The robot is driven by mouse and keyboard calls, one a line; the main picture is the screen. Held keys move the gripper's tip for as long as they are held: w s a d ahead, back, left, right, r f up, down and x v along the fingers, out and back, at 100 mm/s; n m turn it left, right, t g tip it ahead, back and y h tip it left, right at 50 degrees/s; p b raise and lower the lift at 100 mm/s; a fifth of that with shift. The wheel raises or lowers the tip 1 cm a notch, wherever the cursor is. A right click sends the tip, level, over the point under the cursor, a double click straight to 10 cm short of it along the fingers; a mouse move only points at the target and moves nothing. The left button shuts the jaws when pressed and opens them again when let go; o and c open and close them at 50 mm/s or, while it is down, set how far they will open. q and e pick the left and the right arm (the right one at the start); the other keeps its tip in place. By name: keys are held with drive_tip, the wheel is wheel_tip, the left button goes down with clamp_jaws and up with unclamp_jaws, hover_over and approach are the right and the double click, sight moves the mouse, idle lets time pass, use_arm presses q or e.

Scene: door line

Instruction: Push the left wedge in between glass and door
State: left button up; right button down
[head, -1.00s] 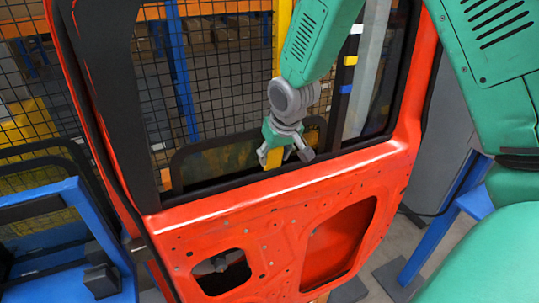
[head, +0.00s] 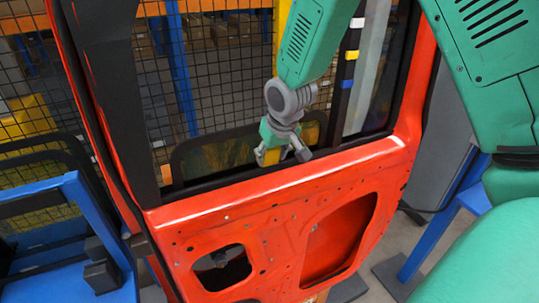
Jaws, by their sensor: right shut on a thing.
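The red door (head: 225,225) stands in front of me with its window opening above the sill. My right gripper (head: 282,157) reaches down from above to the black sill strip (head: 225,183) near the middle of the opening. It is shut on a yellow piece, which looks like the wedge (head: 270,158). The fingers hide part of it, and its lower end cannot be made out. The window glass is hard to tell from what shows through the opening. I cannot tell how deep the wedge sits between glass and door. My left gripper is out of view.
A blue stand (head: 70,235) with black blocks is at the left. A black mesh fence (head: 225,90) and shelves show behind the door. A dark strip with coloured blocks (head: 348,70) is right of the gripper. A blue support (head: 440,225) stands at the right.

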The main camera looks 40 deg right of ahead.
drive_tip(key=c, duration=0.9)
unclamp_jaws()
drive_tip(key=shift+s+d+f, duration=0.15)
drive_tip(key=shift+s, duration=0.05)
drive_tip(key=shift+o, duration=0.2)
drive_tip(key=shift+d, duration=0.15)
drive_tip(key=shift+d, duration=0.1)
